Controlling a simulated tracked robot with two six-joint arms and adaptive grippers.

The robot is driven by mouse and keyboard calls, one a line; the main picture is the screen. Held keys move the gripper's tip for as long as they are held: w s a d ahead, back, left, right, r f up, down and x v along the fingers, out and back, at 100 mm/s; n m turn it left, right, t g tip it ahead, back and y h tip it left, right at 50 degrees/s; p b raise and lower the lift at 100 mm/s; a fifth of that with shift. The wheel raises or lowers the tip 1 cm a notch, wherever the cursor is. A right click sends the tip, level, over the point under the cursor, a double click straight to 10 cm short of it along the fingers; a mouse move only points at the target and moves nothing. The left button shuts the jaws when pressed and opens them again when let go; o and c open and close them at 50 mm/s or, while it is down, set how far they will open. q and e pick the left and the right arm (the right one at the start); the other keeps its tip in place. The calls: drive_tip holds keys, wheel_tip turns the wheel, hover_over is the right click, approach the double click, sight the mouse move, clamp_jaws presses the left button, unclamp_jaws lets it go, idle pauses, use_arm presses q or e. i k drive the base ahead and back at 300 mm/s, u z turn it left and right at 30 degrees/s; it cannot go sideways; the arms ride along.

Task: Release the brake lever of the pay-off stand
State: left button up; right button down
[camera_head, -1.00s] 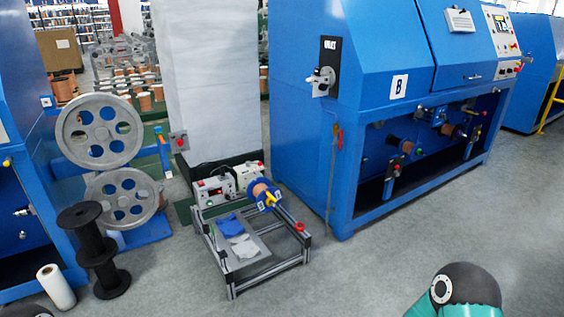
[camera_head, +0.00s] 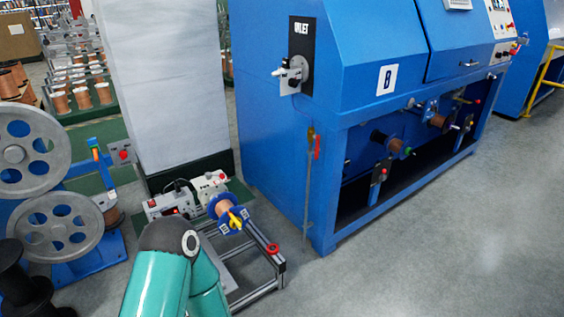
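A small metal frame stand (camera_head: 268,266) stands on the floor at the centre. It carries a copper spool with blue flanges (camera_head: 229,213) and a yellow, lever-like part (camera_head: 235,220) at the spool's near face. A red ring-like knob (camera_head: 273,248) sits on the frame's right front. I cannot tell which part is the brake lever. A teal arm of mine crosses in front of the metal frame and hides its left part. Neither gripper is in view.
A white pillar (camera_head: 166,85) stands behind the metal frame. The floor (camera_head: 440,255) at lower right is clear.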

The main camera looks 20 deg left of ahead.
sight(208, 174)
drive_tip(key=z, duration=0.05)
drive_tip(key=i, duration=1.1)
drive_tip(key=u, duration=0.9)
drive_tip(key=i, duration=0.8)
drive_tip(key=u, duration=0.6)
drive_tip(key=k, duration=0.9)
drive_tip(key=u, duration=0.2)
drive_tip(key=i, duration=0.9)
drive_tip(key=z, duration=0.1)
